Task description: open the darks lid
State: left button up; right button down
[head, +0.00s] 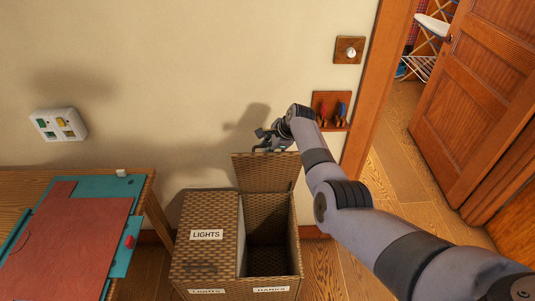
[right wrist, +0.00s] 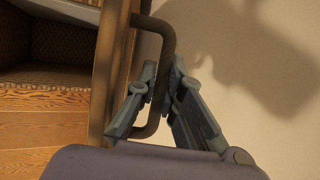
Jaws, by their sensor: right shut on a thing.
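A brown woven hamper has two compartments. Its left lid (head: 208,218), labelled LIGHTS, is shut. The darks lid (head: 252,170) on the right stands raised, about upright, at the back, and the darks compartment (head: 268,262) below it is open and looks empty. The darks label (head: 271,290) is on the front. My right gripper (head: 268,143) is at the top edge of the raised lid. In the right wrist view my fingers (right wrist: 162,88) are shut on the dark lid handle (right wrist: 155,35), beside the lid edge (right wrist: 107,75). My left gripper is out of view.
A wooden table (head: 148,190) with a teal and red board (head: 75,240) stands left of the hamper. The wall behind carries a switch panel (head: 58,124), a hook board (head: 331,111) and a knob plate (head: 349,50). An open door (head: 485,100) is at right.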

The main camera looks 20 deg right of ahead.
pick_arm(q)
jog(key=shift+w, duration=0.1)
pick_arm(e)
jog(key=shift+d, duration=0.1)
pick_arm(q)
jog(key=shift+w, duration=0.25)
pick_arm(e)
jog(key=c, duration=2)
grip_release()
jog(key=shift+r, duration=0.1)
jog(key=shift+o, duration=0.2)
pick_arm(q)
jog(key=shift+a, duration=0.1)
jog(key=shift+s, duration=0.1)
pick_arm(e)
jog(key=v, duration=1.2)
jog(key=shift+d, duration=0.1)
